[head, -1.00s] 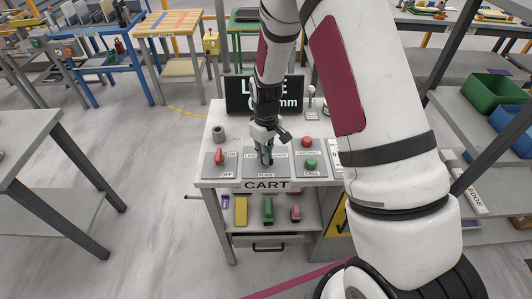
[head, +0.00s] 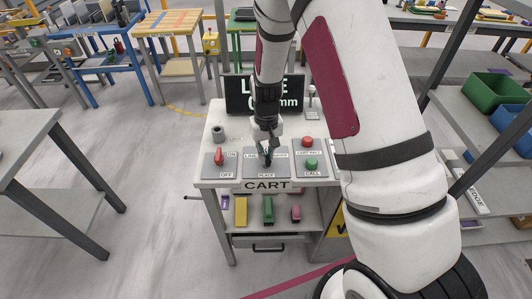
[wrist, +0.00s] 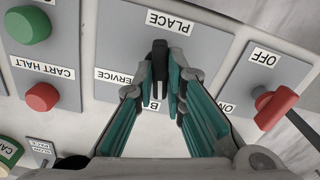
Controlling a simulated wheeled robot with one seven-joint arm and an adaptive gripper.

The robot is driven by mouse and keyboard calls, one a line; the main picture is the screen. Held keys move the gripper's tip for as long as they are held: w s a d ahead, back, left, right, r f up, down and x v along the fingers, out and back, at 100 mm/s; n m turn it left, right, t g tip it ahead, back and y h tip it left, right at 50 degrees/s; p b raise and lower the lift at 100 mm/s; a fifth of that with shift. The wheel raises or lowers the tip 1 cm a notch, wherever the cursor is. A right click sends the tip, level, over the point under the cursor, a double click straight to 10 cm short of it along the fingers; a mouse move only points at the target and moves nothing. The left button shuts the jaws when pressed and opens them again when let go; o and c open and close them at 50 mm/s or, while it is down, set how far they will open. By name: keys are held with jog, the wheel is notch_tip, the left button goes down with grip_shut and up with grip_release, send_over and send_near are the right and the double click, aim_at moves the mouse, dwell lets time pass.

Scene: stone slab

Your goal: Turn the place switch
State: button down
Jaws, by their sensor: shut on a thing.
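The place switch is a black knob (wrist: 160,62) on a grey plate (wrist: 120,35) marked PLACE, with SERVICE on another label. In the wrist view the knob points toward the PLACE label. My gripper (wrist: 161,70) has its teal fingers on both sides of the knob and is shut on it. In the head view my gripper (head: 267,152) comes down onto the middle plate of the cart panel and hides most of the knob. The label behind the fingers is partly covered.
A red ON/OFF switch (head: 219,158) is on the left plate. A red CART HALT button (head: 307,142) and a green CALL button (head: 311,164) are on the right plate. A black display (head: 237,97) stands behind, partly hidden by my arm.

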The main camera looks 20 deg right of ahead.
jog(key=shift+m, duration=1.3)
jog(key=c, duration=1.6)
grip_release()
jog(key=shift+c, duration=0.2)
notch_tip(320, 180, up, 12)
